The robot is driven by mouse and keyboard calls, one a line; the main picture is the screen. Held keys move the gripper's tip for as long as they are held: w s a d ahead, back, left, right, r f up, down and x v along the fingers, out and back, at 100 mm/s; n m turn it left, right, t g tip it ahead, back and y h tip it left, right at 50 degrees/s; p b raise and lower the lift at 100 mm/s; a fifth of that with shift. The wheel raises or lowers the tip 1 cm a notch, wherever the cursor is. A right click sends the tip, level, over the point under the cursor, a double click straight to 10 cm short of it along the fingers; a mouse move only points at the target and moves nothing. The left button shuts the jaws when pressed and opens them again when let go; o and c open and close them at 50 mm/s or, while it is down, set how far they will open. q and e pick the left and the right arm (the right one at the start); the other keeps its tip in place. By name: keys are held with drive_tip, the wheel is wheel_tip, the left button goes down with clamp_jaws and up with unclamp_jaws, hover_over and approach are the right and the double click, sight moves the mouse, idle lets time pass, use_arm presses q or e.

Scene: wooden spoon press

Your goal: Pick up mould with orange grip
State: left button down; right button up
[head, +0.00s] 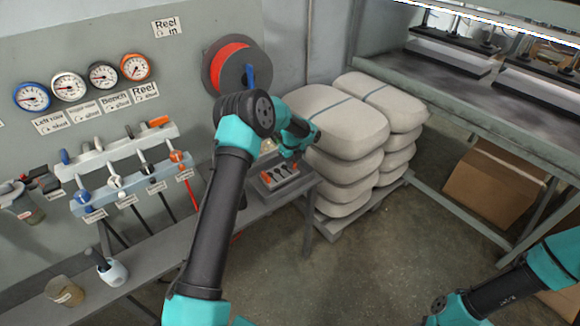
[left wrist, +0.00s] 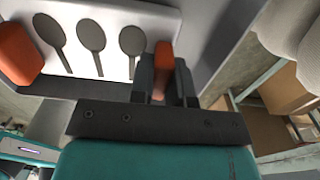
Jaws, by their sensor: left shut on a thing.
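The mould is a pale plate (left wrist: 110,62) with three dark spoon-shaped hollows and an orange grip at each end. In the head view the mould (head: 280,178) is small, at the far end of the grey bench, partly below my left gripper. My left gripper (left wrist: 163,72) is shut on one orange grip (left wrist: 163,53), at the right end of the plate in the left wrist view. The other orange grip (left wrist: 17,56) is free at the left. Whether the mould touches the bench is hard to tell. My right arm shows at the lower right of the head view; its gripper is out of view.
Stacked sacks (head: 340,122) stand on a pallet close right of the bench end. An orange reel (head: 236,66) is on the wall behind my left arm. Gauges and a valve rack (head: 124,150) line the left wall. A cardboard box (head: 497,182) sits under the right table.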

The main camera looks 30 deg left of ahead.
use_arm(q)
wheel_tip(320, 180, up, 9)
drive_tip(key=shift+f, duration=0.15)
